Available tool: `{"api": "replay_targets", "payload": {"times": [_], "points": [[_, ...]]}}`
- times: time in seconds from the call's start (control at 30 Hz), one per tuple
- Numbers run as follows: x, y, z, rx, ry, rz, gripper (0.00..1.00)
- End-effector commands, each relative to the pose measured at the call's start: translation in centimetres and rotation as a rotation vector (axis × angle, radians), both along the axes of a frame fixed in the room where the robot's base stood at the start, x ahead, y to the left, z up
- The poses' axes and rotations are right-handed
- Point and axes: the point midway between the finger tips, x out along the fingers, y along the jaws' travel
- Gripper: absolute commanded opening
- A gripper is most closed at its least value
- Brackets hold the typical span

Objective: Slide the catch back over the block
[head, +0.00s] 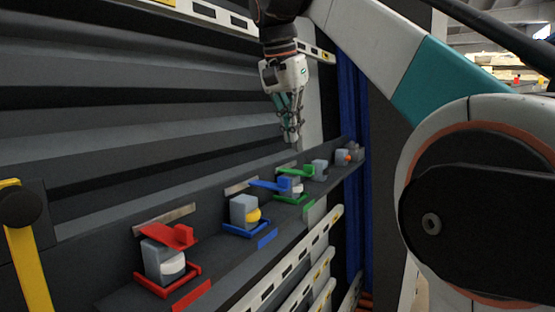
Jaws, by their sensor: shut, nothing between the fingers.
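Several grey blocks stand in a row on a dark ledge, with coloured catches. The red catch (168,235) lies across the top of the nearest grey block (160,262), which has a white disc on it. The blue catch (271,185) points to the right, beside the top of the second grey block (243,207), which has a yellow disc. The green catch (296,170) lies at the third block, partly behind the blue catch. My gripper (291,141) is shut and empty, pointing down above the far part of the row. I cannot tell which catch is meant.
The dark ledge (215,262) runs from front left to back right. A ribbed dark wall (130,120) rises behind it. A yellow bar (28,262) stands at left, and blue uprights (354,110) stand beyond the row. My arm fills the right.

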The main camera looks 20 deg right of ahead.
Motion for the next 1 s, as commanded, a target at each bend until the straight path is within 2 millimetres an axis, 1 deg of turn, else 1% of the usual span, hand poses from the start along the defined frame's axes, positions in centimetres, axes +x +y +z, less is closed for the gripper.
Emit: {"api": "replay_targets", "payload": {"times": [0.57, 0.63, 0.73, 0.9, 1.0], "points": [[1.7, -2.6, -8.8, -0.001, -0.001, 0.002, 0.0], [1.0, -1.4, -8.6, -0.001, -0.001, 0.005, 0.0], [0.3, -0.3, -8.6, 0.0, 0.0, 0.006, 0.0], [-0.4, 0.7, -8.7, 0.0, 0.0, 0.004, 0.0], [-0.6, 0.9, -8.7, 0.0, -0.001, 0.003, 0.0]]}}
